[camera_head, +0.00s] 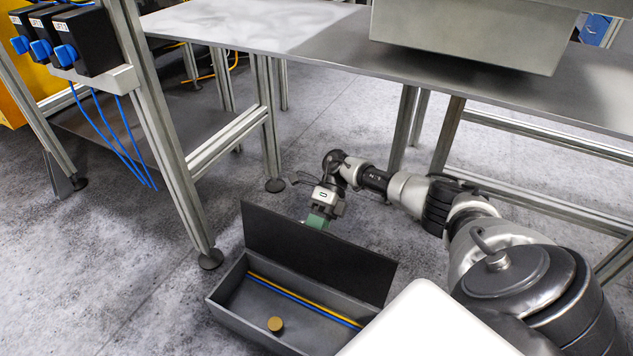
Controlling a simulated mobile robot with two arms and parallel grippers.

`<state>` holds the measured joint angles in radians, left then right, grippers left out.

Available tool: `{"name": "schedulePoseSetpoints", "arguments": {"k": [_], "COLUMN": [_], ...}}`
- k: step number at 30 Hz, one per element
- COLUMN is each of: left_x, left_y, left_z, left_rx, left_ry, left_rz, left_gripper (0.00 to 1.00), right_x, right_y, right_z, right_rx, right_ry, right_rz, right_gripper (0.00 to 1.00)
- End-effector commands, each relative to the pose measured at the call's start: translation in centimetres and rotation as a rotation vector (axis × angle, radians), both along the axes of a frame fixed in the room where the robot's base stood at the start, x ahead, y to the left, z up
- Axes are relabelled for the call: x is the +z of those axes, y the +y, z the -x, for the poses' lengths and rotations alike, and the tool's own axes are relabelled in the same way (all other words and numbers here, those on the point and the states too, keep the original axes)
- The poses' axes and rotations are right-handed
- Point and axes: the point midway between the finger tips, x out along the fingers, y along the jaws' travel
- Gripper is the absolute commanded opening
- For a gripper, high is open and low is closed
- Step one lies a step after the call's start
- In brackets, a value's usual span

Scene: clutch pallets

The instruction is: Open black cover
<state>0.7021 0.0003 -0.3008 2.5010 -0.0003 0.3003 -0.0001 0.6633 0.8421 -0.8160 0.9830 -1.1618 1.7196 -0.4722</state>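The black cover (318,254) stands raised along the back long edge of a grey box (226,317), so the box is open at the top. Inside the box lie a blue and yellow strip (303,298) and a small round tan piece (275,324). My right gripper (317,220) is just behind the cover's top edge, with a green part at its tip. Its fingertips are partly hidden by the cover, and I cannot tell whether it touches the cover. My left gripper is not in view.
A grey metal table (330,46) with frame legs stands behind, with a large grey bin (470,35) on it. At the left, black boxes with blue connectors (66,54) hang on a frame with blue cables. Grey floor is clear left of the box.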

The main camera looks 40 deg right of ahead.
Motion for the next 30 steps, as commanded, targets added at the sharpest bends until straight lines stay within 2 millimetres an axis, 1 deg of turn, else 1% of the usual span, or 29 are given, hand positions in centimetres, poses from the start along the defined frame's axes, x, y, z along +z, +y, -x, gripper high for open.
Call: {"name": "schedulePoseSetpoints", "arguments": {"k": [7,11,14,18,21,27,30], "left_x": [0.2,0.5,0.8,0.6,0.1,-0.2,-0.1], "left_y": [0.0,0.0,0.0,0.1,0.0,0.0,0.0], "left_z": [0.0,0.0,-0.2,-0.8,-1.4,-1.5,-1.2], "left_rx": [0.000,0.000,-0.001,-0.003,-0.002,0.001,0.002], "left_ry": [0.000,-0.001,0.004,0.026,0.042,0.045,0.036], "left_rz": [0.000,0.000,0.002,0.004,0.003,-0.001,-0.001], "left_gripper": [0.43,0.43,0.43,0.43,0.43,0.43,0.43], "right_x": [0.6,1.3,2.3,3.9,4.7,5.8,6.2], "right_y": [-0.2,-0.9,-2.1,-4.3,-5.7,-7.5,-8.0], "right_z": [-0.2,-0.5,-1.1,-2.1,-2.8,-3.5,-3.7], "right_rx": [-0.002,-0.002,-0.005,-0.005,-0.003,-0.001,0.000], "right_ry": [-0.005,-0.005,-0.005,-0.005,-0.006,-0.004,-0.005], "right_rz": [-0.002,-0.002,-0.002,-0.001,-0.001,-0.001,-0.001], "right_gripper": [0.38,0.38,0.38,0.38,0.38,0.38,0.38]}}
